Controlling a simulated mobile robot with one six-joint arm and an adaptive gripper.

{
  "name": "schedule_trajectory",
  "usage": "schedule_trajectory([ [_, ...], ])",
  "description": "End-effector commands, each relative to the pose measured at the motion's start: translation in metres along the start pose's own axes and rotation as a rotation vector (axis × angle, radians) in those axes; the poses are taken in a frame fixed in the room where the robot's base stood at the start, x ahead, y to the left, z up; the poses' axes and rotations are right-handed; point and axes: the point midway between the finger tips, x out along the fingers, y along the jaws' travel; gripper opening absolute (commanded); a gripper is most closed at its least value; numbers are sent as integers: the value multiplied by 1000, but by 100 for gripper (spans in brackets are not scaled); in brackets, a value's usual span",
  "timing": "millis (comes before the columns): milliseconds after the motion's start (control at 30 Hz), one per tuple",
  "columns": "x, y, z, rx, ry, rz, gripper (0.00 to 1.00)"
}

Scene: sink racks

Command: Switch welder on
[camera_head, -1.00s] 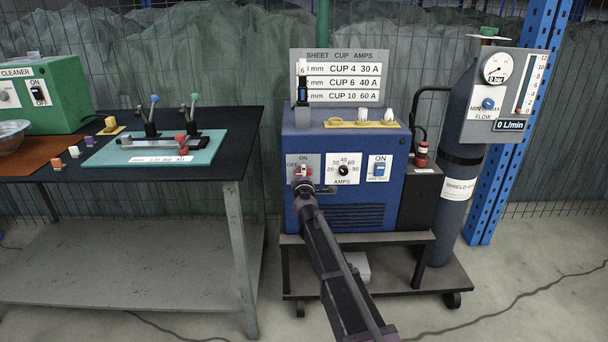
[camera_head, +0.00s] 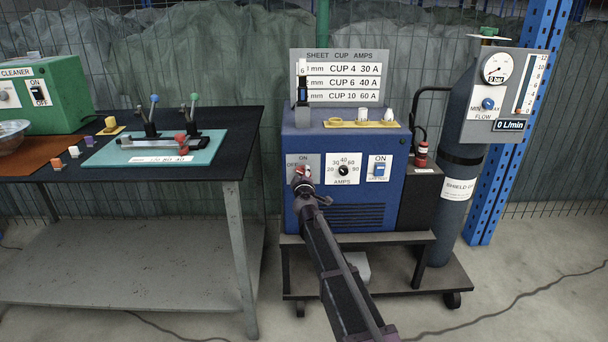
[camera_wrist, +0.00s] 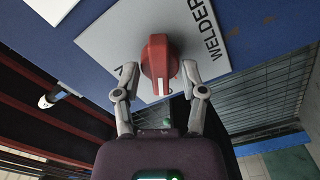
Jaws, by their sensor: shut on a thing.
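The blue welder (camera_head: 320,205) stands on a low cart. Its red rotary switch sits on a pale plate (camera_head: 292,163) with OFF and ON labels at the front's upper left. My gripper (camera_head: 303,182) is at this switch and partly covers it in the head view. In the wrist view the red knob (camera_wrist: 158,60) stands between the two fingertips of my gripper (camera_wrist: 159,78), which is shut on it. The plate (camera_wrist: 105,38) reads WELDER there. The knob's pointer setting cannot be read clearly.
An amps dial (camera_head: 343,171) and another ON switch (camera_head: 380,169) sit right of the red switch. A gas cylinder (camera_head: 457,215) with a flow panel (camera_head: 502,95) stands right. A dark workbench (camera_head: 235,140) with fixtures is at left. Floor between bench and cart is narrow.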

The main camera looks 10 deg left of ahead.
Motion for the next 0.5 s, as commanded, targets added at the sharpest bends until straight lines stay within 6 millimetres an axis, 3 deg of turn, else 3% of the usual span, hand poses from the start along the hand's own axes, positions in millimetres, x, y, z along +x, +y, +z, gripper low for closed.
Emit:
schedule_trajectory([
  [500, 0, 0, 0, 367, 0, 0, 0],
])
